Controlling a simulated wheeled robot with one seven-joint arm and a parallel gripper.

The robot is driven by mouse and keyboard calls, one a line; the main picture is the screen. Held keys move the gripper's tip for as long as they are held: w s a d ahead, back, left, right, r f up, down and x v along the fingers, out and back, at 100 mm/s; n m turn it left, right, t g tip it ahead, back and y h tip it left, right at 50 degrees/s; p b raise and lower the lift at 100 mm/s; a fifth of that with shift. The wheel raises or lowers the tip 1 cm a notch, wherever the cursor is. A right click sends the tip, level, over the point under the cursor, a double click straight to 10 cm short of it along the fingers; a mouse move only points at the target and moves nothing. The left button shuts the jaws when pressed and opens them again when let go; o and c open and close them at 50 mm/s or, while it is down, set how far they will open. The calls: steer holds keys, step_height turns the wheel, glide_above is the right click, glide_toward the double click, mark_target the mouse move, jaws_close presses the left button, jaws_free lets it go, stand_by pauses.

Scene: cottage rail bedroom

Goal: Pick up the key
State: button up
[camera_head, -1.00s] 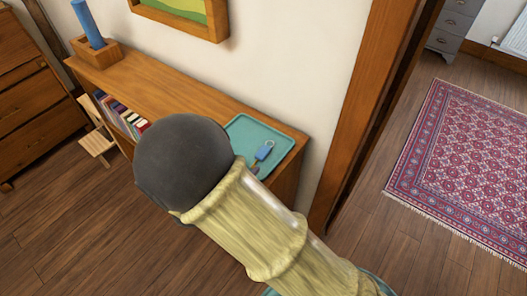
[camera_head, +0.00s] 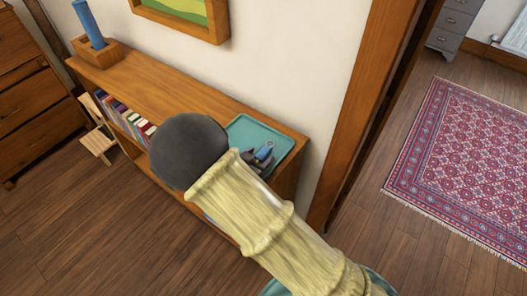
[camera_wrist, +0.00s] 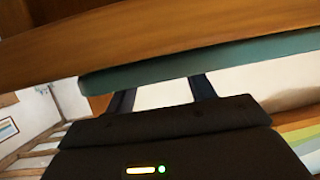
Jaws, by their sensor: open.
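The key with its blue tag (camera_head: 265,150) lies on the teal tray (camera_head: 243,128) at the right end of the wooden shelf top. Only part of the blue tag shows; the rest is hidden behind my gripper. My gripper (camera_head: 258,159) is open, its dark fingers at the tray's front side, overlapping the key in the head view. I cannot tell whether they touch it. In the wrist view my gripper (camera_wrist: 163,86) shows two spread dark fingers reaching to the teal tray's edge (camera_wrist: 220,58). The key is not visible there.
The low bookshelf (camera_head: 170,84) holds several books (camera_head: 125,117) and a wooden box with a blue cylinder (camera_head: 90,25). A wooden door frame (camera_head: 355,105) stands just right of the shelf. A patterned rug (camera_head: 465,165) lies beyond it. The floor in front is clear.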

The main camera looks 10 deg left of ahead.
mark_target(258, 160)
stand_by(0.5)
steer(key=c, duration=1)
steer(key=shift+c, duration=0.3)
step_height(258, 160, up, 10)
steer(key=shift+b, duration=0.35)
